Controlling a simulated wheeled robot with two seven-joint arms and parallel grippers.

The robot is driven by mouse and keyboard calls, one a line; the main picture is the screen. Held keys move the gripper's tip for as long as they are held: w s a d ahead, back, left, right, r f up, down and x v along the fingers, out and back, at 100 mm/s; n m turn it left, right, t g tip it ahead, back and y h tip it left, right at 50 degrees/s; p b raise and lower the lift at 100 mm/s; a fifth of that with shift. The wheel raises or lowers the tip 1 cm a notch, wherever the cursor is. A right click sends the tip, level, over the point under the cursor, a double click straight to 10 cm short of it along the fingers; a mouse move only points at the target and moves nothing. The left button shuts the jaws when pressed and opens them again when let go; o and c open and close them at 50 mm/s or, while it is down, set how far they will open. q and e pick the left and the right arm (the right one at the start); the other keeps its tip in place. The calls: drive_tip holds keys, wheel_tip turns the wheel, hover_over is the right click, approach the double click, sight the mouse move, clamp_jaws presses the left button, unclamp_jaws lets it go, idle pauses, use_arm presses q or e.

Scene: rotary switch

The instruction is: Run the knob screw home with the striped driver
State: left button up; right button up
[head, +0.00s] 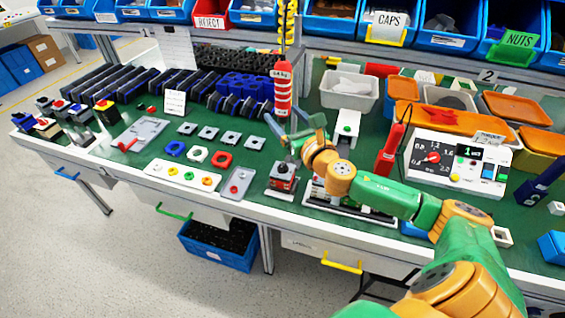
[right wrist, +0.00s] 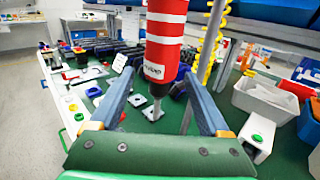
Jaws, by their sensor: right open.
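The striped driver (head: 282,92), red with white bands, hangs upright, nose down, under a yellow coiled cord. It also shows in the right wrist view (right wrist: 165,45), with its grey shaft pointing down. My right gripper (head: 284,118) is open; its two blue-grey fingers (right wrist: 158,80) stand apart on either side of the driver's lower part in the picture, with no visible grip on it. The knob's screw is too small to tell. My left gripper is not seen.
A red handheld tool (head: 391,148) and a white control box (head: 456,160) stand to the right. Square plates and colored rings (head: 197,153) lie left of the switch. A grey bin (head: 349,91) stands behind. The green bench (head: 245,165) has small clear patches.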

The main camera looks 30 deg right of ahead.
drive_tip(key=s, duration=0.6)
drive_tip(key=shift+s+a, duration=0.3)
drive_tip(key=shift+s, duration=0.1)
